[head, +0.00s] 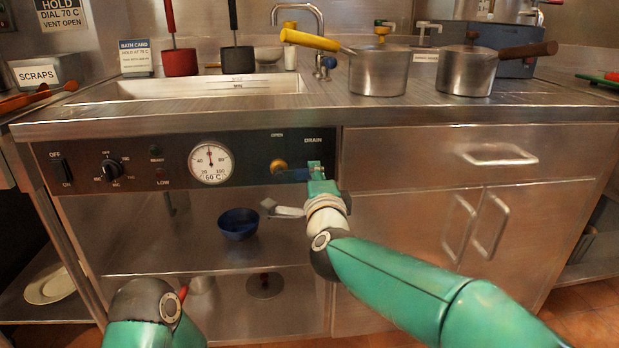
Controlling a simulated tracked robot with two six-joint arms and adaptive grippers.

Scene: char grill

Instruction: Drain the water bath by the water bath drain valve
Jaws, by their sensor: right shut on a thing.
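The water bath (130,90) is the sunken steel basin in the counter at the back left. Its front panel carries a round temperature dial, and at the right end the water bath drain valve (279,165), a brass knob under the marks OPEN and DRAIN. My right gripper (297,175) is at the valve, shut on its handle, which the fingers mostly hide. I cannot tell exactly how far the handle is turned. Of my left arm only a link shows at the bottom left; its gripper is out of view.
A blue bowl (238,223) stands on the shelf below the panel, left of my right gripper. Two pots, one with a yellow handle (310,40) and one with a brown handle (525,51), stand on the counter. Cabinet doors with handles (490,222) are on the right.

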